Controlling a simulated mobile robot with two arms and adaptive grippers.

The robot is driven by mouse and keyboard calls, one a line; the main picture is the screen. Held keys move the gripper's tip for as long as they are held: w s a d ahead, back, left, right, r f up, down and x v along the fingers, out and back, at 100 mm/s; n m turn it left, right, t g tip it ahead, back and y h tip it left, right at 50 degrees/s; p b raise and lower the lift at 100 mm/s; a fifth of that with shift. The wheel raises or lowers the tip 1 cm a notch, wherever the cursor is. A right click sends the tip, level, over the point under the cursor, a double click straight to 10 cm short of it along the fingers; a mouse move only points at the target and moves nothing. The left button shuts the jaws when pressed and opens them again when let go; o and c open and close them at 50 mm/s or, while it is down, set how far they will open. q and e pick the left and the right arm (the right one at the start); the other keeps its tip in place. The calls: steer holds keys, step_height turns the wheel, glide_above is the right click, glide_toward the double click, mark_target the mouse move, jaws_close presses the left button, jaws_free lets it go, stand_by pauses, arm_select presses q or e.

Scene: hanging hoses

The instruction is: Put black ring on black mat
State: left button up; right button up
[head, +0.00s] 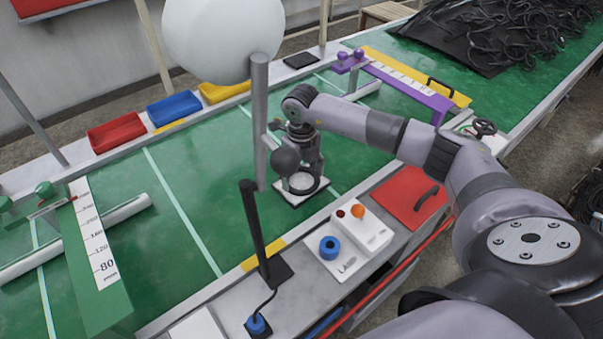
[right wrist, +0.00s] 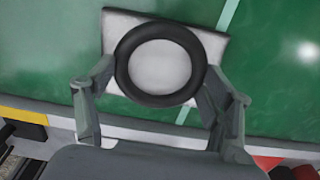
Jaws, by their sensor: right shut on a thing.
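The black ring (right wrist: 160,99) is between the two fingers of my right gripper (head: 302,174), which is shut on it. In the right wrist view the ring lies flat over a white square plate (right wrist: 213,45), whose surface shows through its hole. In the head view the ring (head: 302,192) shows just above or on this plate; I cannot tell if they touch. A small black mat (head: 300,60) lies on the far light edge of the table, well behind the gripper. My left gripper is not in view.
Red (head: 116,132), blue (head: 174,108) and yellow (head: 224,91) trays line the far edge. A grey post (head: 260,125) stands left of the gripper. A purple gauge (head: 410,88) is on the right, a green one (head: 98,245) on the left. Green surface between is mostly clear.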

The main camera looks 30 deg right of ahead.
steer(key=shift+f, duration=0.1)
steer(key=o, duration=1.2)
step_height(320, 180, up, 12)
steer(key=shift+r+b, duration=0.2)
steer(key=shift+b, duration=0.4)
